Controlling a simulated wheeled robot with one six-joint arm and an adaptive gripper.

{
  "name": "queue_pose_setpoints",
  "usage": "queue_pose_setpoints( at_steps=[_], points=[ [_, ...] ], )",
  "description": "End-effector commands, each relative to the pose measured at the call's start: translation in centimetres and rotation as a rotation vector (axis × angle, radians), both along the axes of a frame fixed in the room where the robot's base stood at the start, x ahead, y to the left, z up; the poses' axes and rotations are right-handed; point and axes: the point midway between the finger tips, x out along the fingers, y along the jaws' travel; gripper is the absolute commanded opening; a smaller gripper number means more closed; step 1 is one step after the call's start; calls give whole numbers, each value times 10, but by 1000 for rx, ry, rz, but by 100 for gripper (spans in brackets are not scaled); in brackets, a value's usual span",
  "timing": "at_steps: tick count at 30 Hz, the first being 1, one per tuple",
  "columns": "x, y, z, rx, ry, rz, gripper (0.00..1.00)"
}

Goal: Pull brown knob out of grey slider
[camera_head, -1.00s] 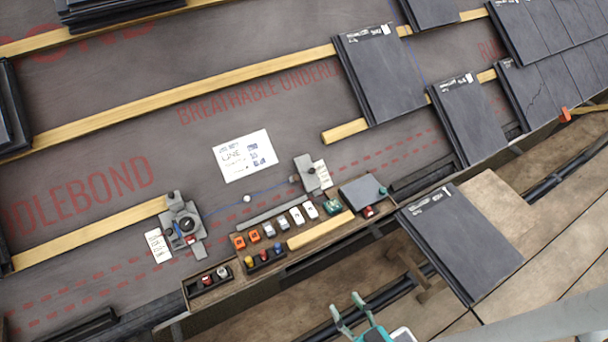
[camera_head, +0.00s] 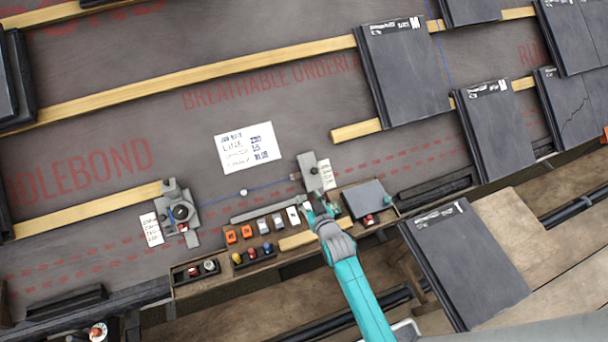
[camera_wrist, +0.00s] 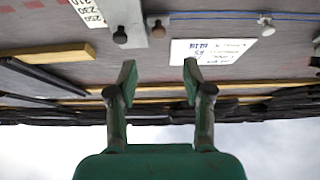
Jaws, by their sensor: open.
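The grey slider (camera_head: 309,185) lies on the dark underlay beside a white printed label. A small brown knob (camera_head: 295,177) sticks out at its left edge. A dark round knob (camera_head: 314,170) sits on its face. In the wrist view the slider (camera_wrist: 128,14) is at the top, with the brown knob (camera_wrist: 158,31) at its right edge and the dark knob (camera_wrist: 120,37) on it. My gripper (camera_head: 320,208) is just below the slider in the head view, apart from the brown knob. In the wrist view my gripper (camera_wrist: 160,73) is open and empty.
A wooden tray (camera_head: 225,279) with several small coloured items and a yellow strip lies below the slider. A grey clamp-like device (camera_head: 179,212) is at left, joined by a blue line. A white card (camera_head: 248,148) lies above. Dark tiles (camera_head: 404,75) stand at right.

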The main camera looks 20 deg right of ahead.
Motion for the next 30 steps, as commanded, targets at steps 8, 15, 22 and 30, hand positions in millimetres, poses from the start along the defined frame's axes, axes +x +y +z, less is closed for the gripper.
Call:
queue_pose_setpoints(
  at_steps=[8,15,22,30],
  points=[
    [22,0,-5,0,3,0,50],
    [57,0,-19,0,3,0,50],
    [89,0,-32,0,2,0,50],
    [106,0,-40,0,2,0,50]
  ],
)
